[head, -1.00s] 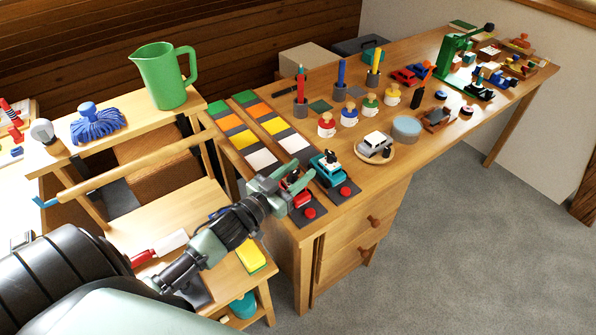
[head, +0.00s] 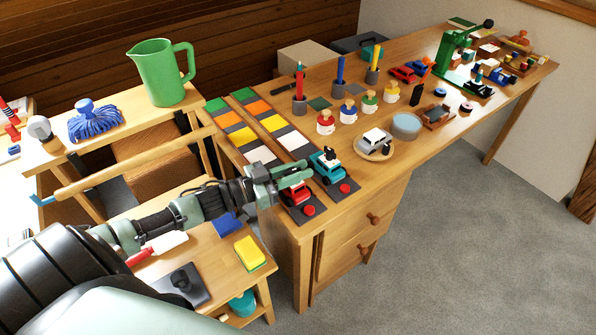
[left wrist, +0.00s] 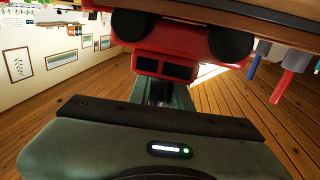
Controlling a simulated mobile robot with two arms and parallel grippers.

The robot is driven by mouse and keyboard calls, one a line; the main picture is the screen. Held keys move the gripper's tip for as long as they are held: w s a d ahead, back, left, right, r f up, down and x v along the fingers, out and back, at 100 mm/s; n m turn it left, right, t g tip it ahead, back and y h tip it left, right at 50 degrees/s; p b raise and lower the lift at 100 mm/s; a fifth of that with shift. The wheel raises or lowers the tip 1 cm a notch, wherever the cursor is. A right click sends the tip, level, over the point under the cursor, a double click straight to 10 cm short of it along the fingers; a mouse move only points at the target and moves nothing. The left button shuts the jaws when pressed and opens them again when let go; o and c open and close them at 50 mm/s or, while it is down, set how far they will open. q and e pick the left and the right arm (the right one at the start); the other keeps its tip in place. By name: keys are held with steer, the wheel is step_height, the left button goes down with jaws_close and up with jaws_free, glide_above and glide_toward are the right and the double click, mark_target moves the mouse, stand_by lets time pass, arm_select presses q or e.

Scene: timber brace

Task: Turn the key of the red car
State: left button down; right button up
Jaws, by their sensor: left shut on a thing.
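The red car (head: 296,194) stands on the near end of the left dark track strip, by a red button (head: 309,210). In the left wrist view the red car (left wrist: 175,40) appears upside down at the top, right in front of the fingers. My left gripper (head: 290,174) is at the back of the red car, shut on its key. The fingers hide the key, so I cannot see how far it is turned. My right gripper is not in view.
A teal car (head: 326,166) stands close by on the right strip. A silver car on a round wooden plate (head: 374,146) and several pegs are further right. A green jug (head: 162,75) stands on the left bench, with a yellow sponge (head: 250,253) below.

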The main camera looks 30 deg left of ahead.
arm_select(q)
steer(key=c, duration=1.3)
jaws_free()
steer(key=shift+v, duration=3.85)
